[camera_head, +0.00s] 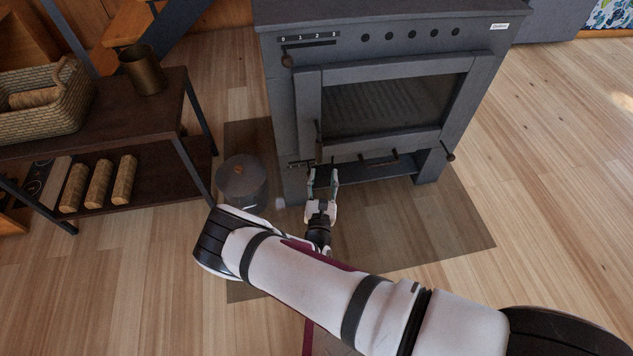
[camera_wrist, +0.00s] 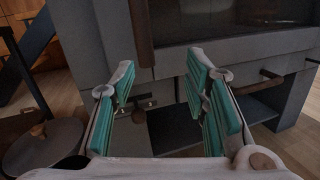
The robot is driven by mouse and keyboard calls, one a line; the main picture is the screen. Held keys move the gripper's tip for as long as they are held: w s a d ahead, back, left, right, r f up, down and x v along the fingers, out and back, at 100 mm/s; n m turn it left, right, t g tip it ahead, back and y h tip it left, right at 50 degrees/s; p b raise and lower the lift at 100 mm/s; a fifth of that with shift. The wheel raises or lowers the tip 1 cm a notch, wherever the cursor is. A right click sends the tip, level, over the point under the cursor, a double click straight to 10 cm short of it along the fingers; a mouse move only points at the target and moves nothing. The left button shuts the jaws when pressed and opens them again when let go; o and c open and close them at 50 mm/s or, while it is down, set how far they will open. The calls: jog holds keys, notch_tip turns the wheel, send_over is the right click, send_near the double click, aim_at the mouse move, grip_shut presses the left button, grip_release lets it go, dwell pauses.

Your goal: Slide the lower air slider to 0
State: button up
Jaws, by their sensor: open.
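The dark grey stove (camera_head: 290,110) stands ahead of my gripper. A small numbered scale (camera_wrist: 148,104) shows on its lower left front, between my fingers in the wrist view, and is partly covered in the head view. A dark bar handle (camera_head: 378,160) sits under the door, and a brown knob (camera_head: 450,157) is at the lower right. My gripper (camera_head: 323,174) is open and empty, close in front of the stove's lower left; its green-padded fingers (camera_wrist: 160,75) point toward the stove.
The upper slider knob (camera_head: 288,60) is at the left end of its scale. The vertical door handle (camera_head: 319,136) is just above my gripper. A lidded dark pot (camera_head: 241,181) stands on the floor at left, near a shelf (camera_head: 115,112). Floor at right is clear.

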aim_at(309, 168)
jog(key=s+a+f+n+g+y+b, duration=0.15)
jog(key=s+f+n+y, duration=0.3)
jog(key=f, duration=0.55)
jog(key=shift+y, duration=0.25)
jog(key=shift+d+f+b+x, duration=0.1)
jog(key=shift+b+x, duration=1.25)
jog(key=shift+x, duration=2.1)
jog(key=shift+d+f+b+x, duration=0.15)
jog(key=shift+b+x, duration=1.15)
jog(key=shift+x, duration=2.15)
jog(key=shift+a, duration=0.1)
grip_shut()
